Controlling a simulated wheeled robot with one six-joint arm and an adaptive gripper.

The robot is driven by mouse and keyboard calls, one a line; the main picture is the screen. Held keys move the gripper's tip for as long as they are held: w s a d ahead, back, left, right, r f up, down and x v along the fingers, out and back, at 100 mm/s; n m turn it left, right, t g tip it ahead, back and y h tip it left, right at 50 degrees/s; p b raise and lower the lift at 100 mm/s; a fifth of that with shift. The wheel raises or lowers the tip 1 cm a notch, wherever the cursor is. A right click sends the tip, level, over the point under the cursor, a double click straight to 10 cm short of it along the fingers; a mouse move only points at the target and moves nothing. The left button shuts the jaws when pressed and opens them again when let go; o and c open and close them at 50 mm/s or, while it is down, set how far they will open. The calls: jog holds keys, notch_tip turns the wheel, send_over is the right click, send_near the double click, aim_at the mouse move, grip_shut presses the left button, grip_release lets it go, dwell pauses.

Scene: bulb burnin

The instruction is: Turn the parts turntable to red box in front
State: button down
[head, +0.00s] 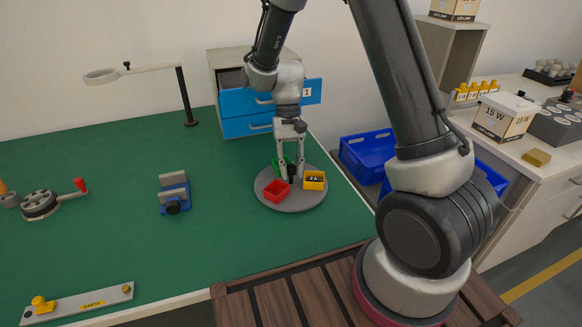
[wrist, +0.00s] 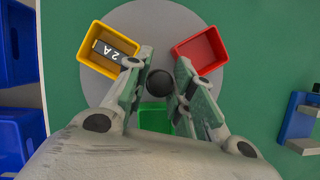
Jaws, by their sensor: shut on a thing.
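The grey round turntable (head: 291,204) lies on the green mat near its right edge. Its red box (head: 276,191) is at the front left in the head view and upper right in the wrist view (wrist: 200,50). The yellow box (head: 314,181) is on the right, with a dark piece marked 2A (wrist: 115,52) in it. The green box (wrist: 156,118) is at the back, partly hidden by my fingers. My gripper (head: 292,174) points down over the centre, shut on the black knob (wrist: 159,83).
A blue drawer unit (head: 243,126) stands behind the turntable, a drawer partly out. A blue vise (head: 174,193) is to the left. Blue bins (head: 366,155) sit beyond the right edge. A magnifier lamp (head: 184,97) stands at the back. The mat in front is clear.

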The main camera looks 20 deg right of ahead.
jog(key=shift+w+n+h, duration=0.1)
jog(key=shift+n+h, duration=0.45)
jog(key=shift+n, duration=0.9)
jog(key=shift+n+h, duration=0.55)
jog(key=shift+n, duration=0.9)
jog(key=shift+n+t+h, duration=0.35)
jog(key=shift+n+h, duration=0.05)
jog(key=shift+n, duration=0.8)
jog(key=shift+n+t+h, duration=0.35)
jog(key=shift+n+h, duration=0.05)
jog(key=shift+n, duration=1.2)
jog(key=c, duration=1.5)
grip_release()
jog(key=v, duration=1.2)
jog(key=shift+a, duration=0.1)
